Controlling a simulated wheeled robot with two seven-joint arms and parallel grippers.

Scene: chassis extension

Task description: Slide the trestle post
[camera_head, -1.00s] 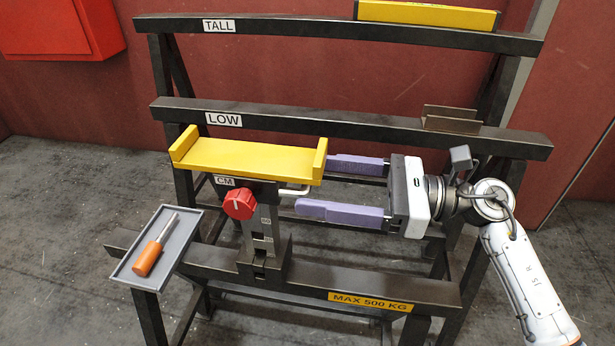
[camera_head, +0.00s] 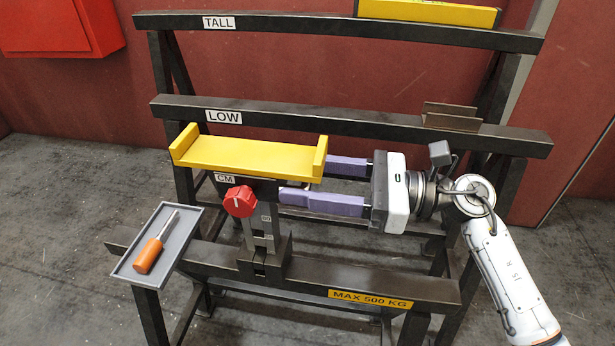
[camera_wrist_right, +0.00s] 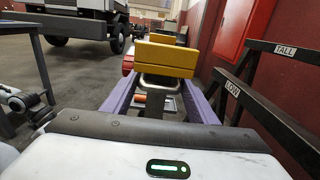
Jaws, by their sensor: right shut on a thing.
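The trestle post (camera_head: 263,231) stands upright in a socket on the lowest beam (camera_head: 345,284). It carries a yellow cradle (camera_head: 245,157) with raised ends and a red knob (camera_head: 240,201) on its front. My right gripper (camera_head: 303,183) comes in from the right, just below the cradle's right end, with its purple fingers shut on the post's metal side handle, which they mostly hide. In the right wrist view the handle (camera_wrist_right: 163,82) lies between the fingers, below the yellow cradle (camera_wrist_right: 166,55). My left gripper is out of view.
Behind stand the LOW beam (camera_head: 375,126) and the TALL beam (camera_head: 330,31), with a yellow bar (camera_head: 430,12) on top. A metal bracket (camera_head: 453,115) sits on the LOW beam. A grey tray (camera_head: 187,229) with an orange-handled screwdriver (camera_head: 153,246) is at the left.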

